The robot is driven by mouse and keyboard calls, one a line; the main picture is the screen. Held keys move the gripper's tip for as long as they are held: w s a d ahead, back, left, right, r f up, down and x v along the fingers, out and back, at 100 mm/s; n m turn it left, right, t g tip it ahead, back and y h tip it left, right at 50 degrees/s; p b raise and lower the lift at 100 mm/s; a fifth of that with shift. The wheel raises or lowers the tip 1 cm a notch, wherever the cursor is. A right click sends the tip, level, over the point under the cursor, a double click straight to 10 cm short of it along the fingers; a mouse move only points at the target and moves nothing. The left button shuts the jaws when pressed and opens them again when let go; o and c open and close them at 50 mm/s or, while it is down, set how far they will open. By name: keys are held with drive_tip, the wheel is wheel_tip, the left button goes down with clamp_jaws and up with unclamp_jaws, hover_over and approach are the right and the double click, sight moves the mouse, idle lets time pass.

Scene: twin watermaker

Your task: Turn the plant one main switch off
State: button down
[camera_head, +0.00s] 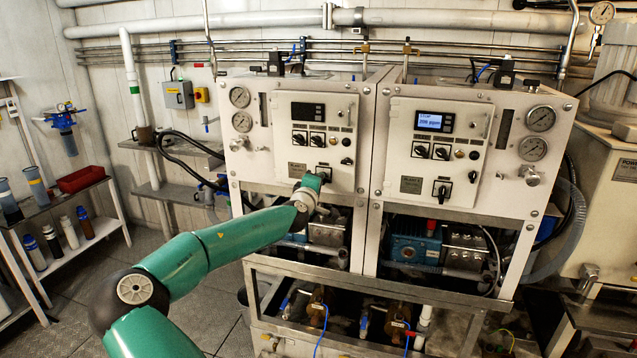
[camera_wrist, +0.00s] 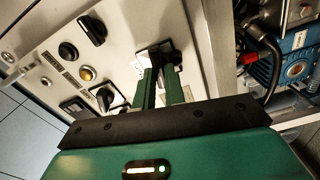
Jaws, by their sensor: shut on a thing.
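The left cabinet's panel (camera_head: 340,112) carries a main switch (camera_head: 323,169) low on its front, beside a small grey label. In the wrist view, my gripper's two green fingers (camera_wrist: 161,82) are shut on the black handle of the main switch (camera_wrist: 154,54). The handle's exact angle is hidden between the fingers. The left cabinet's display (camera_head: 307,111) is dark.
The right cabinet (camera_head: 468,130) has a lit display (camera_head: 434,121) and a similar main switch (camera_head: 441,190). Several small black knobs (camera_wrist: 92,28) sit near my fingers in the wrist view. Pumps and pipework fill the frame below the panels. Open floor (camera_head: 85,275) lies at the left.

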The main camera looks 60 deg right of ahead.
drive_tip(key=shift+n, duration=1.1)
drive_tip(key=c, duration=1.5)
unclamp_jaws()
drive_tip(key=shift+o, duration=0.2)
drive_tip(key=s+a, duration=0.2)
drive_tip(key=a, duration=1.1)
drive_tip(key=shift+a, duration=0.3)
